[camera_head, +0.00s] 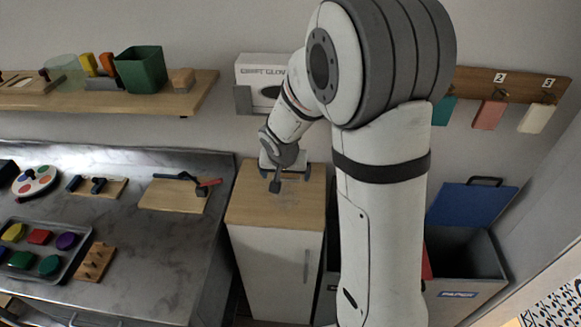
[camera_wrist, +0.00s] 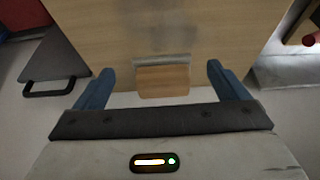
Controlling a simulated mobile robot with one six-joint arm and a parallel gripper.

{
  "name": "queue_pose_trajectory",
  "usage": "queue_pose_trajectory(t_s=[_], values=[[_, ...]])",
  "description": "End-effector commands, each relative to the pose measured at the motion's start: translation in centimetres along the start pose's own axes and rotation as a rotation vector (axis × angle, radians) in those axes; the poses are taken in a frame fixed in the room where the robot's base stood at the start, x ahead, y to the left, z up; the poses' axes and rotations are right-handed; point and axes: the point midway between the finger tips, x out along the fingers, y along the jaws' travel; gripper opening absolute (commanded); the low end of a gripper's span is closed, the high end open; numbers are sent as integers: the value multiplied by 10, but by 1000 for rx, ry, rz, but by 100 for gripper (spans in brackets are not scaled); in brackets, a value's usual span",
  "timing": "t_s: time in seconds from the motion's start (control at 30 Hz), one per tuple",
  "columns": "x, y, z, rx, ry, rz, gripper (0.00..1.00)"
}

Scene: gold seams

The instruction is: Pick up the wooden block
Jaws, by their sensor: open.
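In the wrist view, the wooden block (camera_wrist: 163,82) has a light brown top and a grey strip along its far side. It is on the pale wooden top of a cabinet, close to the edge at the bottom of the picture. My gripper (camera_wrist: 160,68) is open, with its blue fingers spread left and right of the block. Clear gaps show on both sides, and neither finger touches it. In the head view, my gripper (camera_head: 285,174) is over the wood-topped cabinet (camera_head: 245,210); I cannot make out the block there clearly.
A similar wood-and-grey block (camera_head: 183,79) is on the wall shelf (camera_head: 150,103), beside a green bin (camera_head: 140,70). A white glove box (camera_head: 262,72) is behind my arm. A metal counter (camera_head: 160,245) with tools is left. A bin with a blue lid (camera_head: 470,203) is right.

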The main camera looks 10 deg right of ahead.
Motion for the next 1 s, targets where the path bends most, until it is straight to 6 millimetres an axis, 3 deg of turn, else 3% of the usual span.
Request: queue_pose_trajectory(t_s=[0.17,0.37,0.5,0.6,0.87,1.0], values=[[3,0,-9,0,0,0,94],[13,0,-37,1,-1,1,94],[37,0,-34,-2,-3,1,94],[44,-1,-34,-1,-1,0,94],[45,-1,-34,-2,0,-1,93],[45,-1,-34,-2,0,-1,81]])
